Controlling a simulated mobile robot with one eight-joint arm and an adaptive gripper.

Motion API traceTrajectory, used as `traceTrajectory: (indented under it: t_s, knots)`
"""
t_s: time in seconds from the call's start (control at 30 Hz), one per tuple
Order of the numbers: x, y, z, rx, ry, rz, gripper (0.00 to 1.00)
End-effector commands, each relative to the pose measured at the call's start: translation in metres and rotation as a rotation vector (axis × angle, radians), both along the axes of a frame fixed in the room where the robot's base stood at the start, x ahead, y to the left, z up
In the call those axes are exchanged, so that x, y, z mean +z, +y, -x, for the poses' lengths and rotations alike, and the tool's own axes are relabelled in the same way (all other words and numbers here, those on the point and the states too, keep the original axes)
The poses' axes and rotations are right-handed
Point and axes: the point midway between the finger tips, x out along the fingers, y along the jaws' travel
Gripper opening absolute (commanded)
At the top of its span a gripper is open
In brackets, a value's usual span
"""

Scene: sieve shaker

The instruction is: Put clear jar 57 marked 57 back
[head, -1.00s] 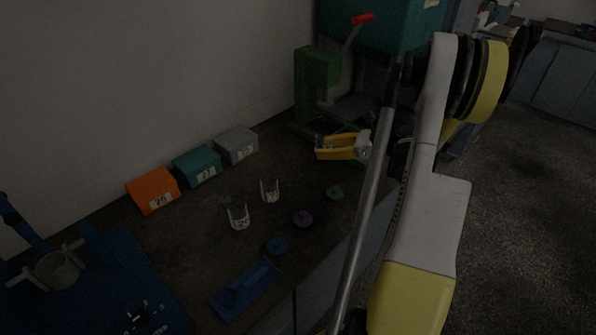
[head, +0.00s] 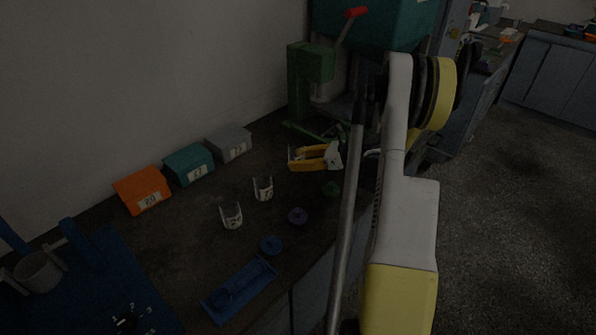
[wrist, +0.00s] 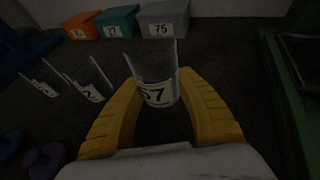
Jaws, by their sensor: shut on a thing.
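My gripper (head: 300,158) has yellow fingers, and in the wrist view (wrist: 158,112) they are closed around a clear jar (wrist: 150,68) with a white label reading 57. The jar is open at the top and looks roughly upright. In the head view it shows only faintly at the fingertips. I cannot tell whether its base touches the bench. Two other clear labelled jars, a near one (head: 231,217) and a far one (head: 263,189), stand on the bench to the left of my gripper. They also show at left in the wrist view (wrist: 88,80).
Orange (head: 142,188), teal (head: 189,164) and grey (head: 228,142) numbered boxes line the wall. Blue (head: 271,245), purple (head: 298,215) and green (head: 330,189) lids lie near the front edge. A blue tray (head: 240,289) lies nearer. A green press (head: 312,63) stands behind my gripper.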

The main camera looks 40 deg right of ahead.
Motion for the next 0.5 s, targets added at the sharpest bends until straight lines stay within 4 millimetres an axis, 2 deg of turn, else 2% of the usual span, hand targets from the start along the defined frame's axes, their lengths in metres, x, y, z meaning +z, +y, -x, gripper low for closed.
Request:
traceTrajectory:
  t_s: [0.1,0.2,0.5]
  knots:
    - [-0.023,0.0,0.0,0.0,0.0,0.0,0.03]
    - [-0.036,0.0,0.0,0.0,0.0,0.0,0.03]
    - [-0.035,0.0,0.0,0.0,0.0,0.0,0.03]
